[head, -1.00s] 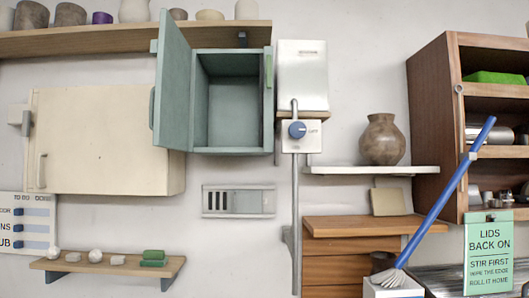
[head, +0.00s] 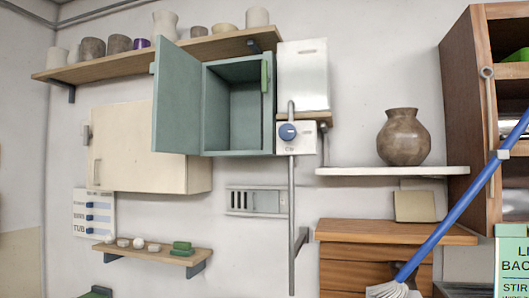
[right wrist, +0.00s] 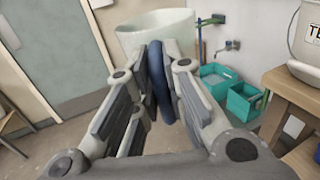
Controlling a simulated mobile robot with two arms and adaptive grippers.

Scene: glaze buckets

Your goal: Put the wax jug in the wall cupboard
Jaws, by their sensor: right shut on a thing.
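In the right wrist view a pale, wide-mouthed jug (right wrist: 152,32) with a dark blue handle (right wrist: 159,85) is at the top middle; I take it for the wax jug. My right gripper (right wrist: 160,72) is shut on the handle, and its fingers hide part of the jug. In the head view a green wall cupboard (head: 237,152) hangs at the upper middle. Its door (head: 177,98) stands open to the left and the inside I see is empty. My left gripper shows in no view, and the head view shows neither gripper.
A cream closed cabinet (head: 140,145) hangs left of the green cupboard. A white box (head: 303,72) and a blue-knobbed unit (head: 296,138) sit close on its right. A shelf of pots (head: 150,62) runs above.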

